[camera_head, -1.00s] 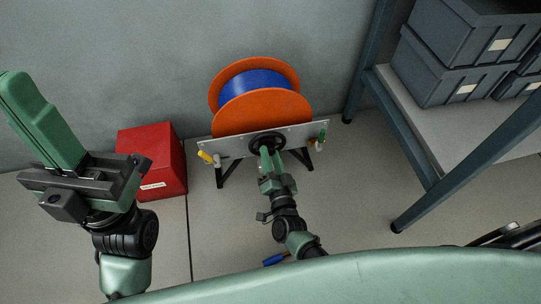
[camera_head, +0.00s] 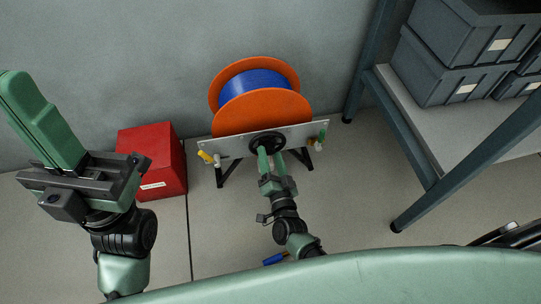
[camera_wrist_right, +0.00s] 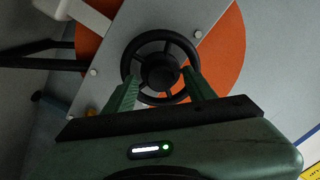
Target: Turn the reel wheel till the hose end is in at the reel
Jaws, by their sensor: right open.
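The reel has orange flanges (camera_head: 262,112) with blue hose (camera_head: 252,82) wound between them, and it stands by the wall behind a grey metal plate. The black reel wheel (camera_head: 267,138) is on the front of the plate; in the right wrist view it shows as a spoked wheel (camera_wrist_right: 160,43) with a hub. My right gripper (camera_head: 270,154) is open at the wheel, its two fingers (camera_wrist_right: 158,82) apart on either side of the wheel's lower rim. I cannot tell whether they touch it. My left gripper (camera_head: 40,125) is raised at the left, away from the reel. A blue piece (camera_head: 275,258), perhaps the hose end, lies on the floor, partly hidden.
A red box (camera_head: 152,160) stands on the floor left of the reel. A shelf rack with grey bins (camera_head: 450,70) stands at the right. Yellow (camera_head: 205,157) and green (camera_head: 322,135) handles sit at the plate's ends.

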